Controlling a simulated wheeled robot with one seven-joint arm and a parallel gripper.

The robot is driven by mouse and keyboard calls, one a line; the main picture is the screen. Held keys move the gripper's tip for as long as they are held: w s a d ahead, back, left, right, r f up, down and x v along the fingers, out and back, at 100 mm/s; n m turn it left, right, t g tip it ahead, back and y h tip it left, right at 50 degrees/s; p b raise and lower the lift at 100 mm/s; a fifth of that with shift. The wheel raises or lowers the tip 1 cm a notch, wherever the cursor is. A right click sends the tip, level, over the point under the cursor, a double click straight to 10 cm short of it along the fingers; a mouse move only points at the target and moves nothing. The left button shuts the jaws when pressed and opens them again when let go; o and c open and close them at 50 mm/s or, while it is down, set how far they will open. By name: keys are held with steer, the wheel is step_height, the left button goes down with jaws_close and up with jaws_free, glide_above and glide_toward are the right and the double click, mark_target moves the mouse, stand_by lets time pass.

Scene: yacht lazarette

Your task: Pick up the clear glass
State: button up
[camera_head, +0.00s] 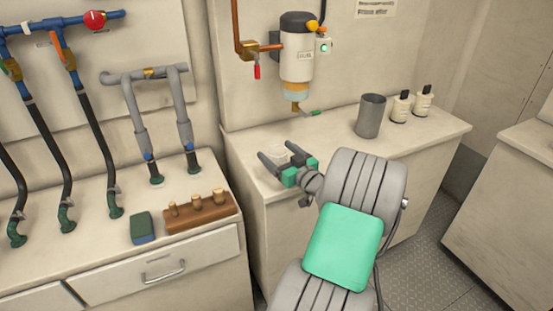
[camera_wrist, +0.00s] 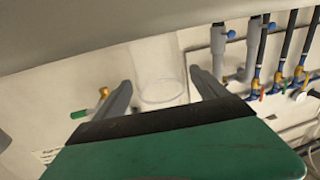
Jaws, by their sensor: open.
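The clear glass (camera_head: 277,151) is a faint transparent cup on the white counter, below the wall-mounted filter unit. In the wrist view the glass (camera_wrist: 158,76) shows as a pale cylinder between the two grey fingers. My gripper (camera_head: 277,156) is open, with one finger on each side of the glass. In the wrist view a gap shows between the glass and each finger of my gripper (camera_wrist: 160,94). The fingers partly hide the glass in the head view.
A grey metal cup (camera_head: 370,116) and two white bottles (camera_head: 401,107) (camera_head: 422,101) stand further right on the counter (camera_head: 335,137). The filter unit (camera_head: 297,60) hangs above, its green-handled spout (camera_head: 311,113) low over the counter. A wooden block with pegs (camera_head: 200,216) and a sponge (camera_head: 143,228) lie at left.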

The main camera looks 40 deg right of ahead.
steer(key=shift+w, duration=0.2)
steer(key=shift+c, duration=0.2)
steer(key=c, duration=1.5)
steer(key=shift+o, duration=0.2)
